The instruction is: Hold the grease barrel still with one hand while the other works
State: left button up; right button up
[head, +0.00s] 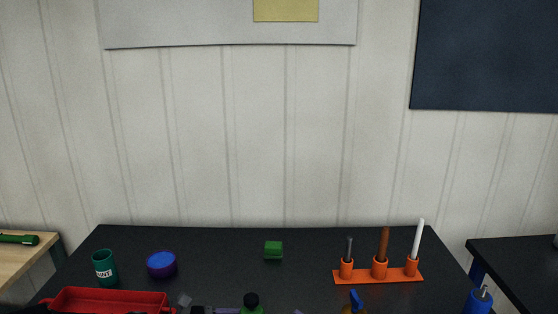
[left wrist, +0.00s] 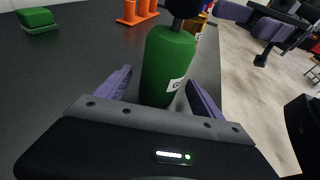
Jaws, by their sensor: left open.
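The grease barrel (left wrist: 167,65) is a green cylinder with a white label and a black top. It stands upright on the dark table in the left wrist view. Its black top (head: 251,299) shows at the bottom edge of the head view. My left gripper (left wrist: 158,88) is open, with one purple finger on each side of the barrel; I cannot tell whether either touches it. My right gripper (left wrist: 240,20) is at the upper right of the left wrist view, apart from the barrel, with its purple fingers spread and nothing seen between them.
A red tray (head: 110,298), a teal can (head: 104,267) and a blue-purple round container (head: 161,264) stand at the left. A green block (head: 273,250) lies at the back middle. An orange rack (head: 378,276) holds upright tools. A blue bottle (head: 480,300) is at the right.

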pick_arm(q)
jog(key=v, duration=1.1)
jog(key=shift+s+a+r, duration=0.1)
jog(key=shift+a, duration=0.05)
